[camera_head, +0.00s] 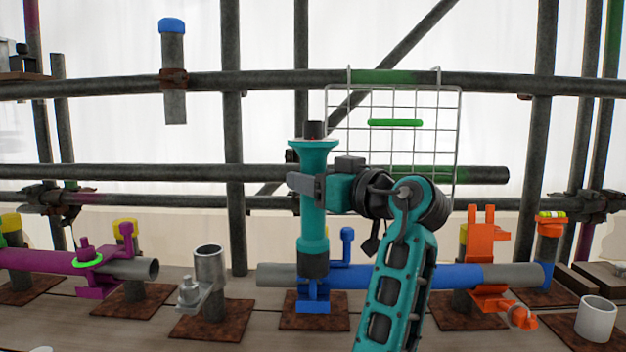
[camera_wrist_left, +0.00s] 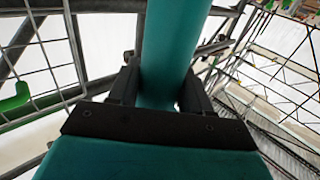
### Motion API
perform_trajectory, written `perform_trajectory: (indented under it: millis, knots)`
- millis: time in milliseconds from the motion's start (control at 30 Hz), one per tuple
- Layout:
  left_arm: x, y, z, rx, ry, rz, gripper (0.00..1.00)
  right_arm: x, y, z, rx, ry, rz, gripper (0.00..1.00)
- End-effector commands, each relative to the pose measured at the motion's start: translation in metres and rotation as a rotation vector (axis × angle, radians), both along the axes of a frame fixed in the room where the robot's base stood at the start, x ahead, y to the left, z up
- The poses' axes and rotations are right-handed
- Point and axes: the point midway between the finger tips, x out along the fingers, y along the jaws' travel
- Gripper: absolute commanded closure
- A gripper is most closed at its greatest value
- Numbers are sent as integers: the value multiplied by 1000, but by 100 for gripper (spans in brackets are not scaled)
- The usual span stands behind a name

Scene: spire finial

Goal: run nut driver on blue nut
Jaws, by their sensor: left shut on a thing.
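The teal nut driver (camera_head: 313,228) stands upright in the head view, with a dark socket at its lower end. My left gripper (camera_head: 308,188) is shut around its body; the teal body also shows between the fingers in the left wrist view (camera_wrist_left: 172,50). The socket end is over the blue clamp (camera_head: 313,300) on the blue-banded pipe (camera_head: 450,276). The blue nut is not visible; the socket hides that spot, and I cannot tell whether the socket is seated on it. A blue bolt (camera_head: 347,240) stands just right of the driver. My right gripper is not in view.
A wire rack (camera_head: 440,135) with a green bar (camera_head: 395,123) hangs behind my arm. An orange clamp (camera_head: 484,250) is on the right, a magenta clamp (camera_head: 95,270) on the left. A grey upright socket (camera_head: 209,263) stands left of the driver. Horizontal scaffold tubes (camera_head: 130,172) cross behind.

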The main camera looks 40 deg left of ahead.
Motion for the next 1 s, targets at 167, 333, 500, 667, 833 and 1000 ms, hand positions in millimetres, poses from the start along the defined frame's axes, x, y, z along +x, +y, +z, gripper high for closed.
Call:
perform_trajectory:
  millis: [167,333,500,667,833,1000]
  knots:
    - [1,1,-5,-13,10,1,97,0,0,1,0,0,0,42]
    - [1,0,5,-13,9,1,97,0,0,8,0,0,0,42]
    - [0,0,20,-8,5,1,97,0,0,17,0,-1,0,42]
    - [0,0,33,-5,1,1,97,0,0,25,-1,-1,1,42]
    - [0,0,46,-3,0,1,97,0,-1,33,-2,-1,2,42]
    - [0,0,59,-2,1,2,97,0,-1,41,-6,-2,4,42]
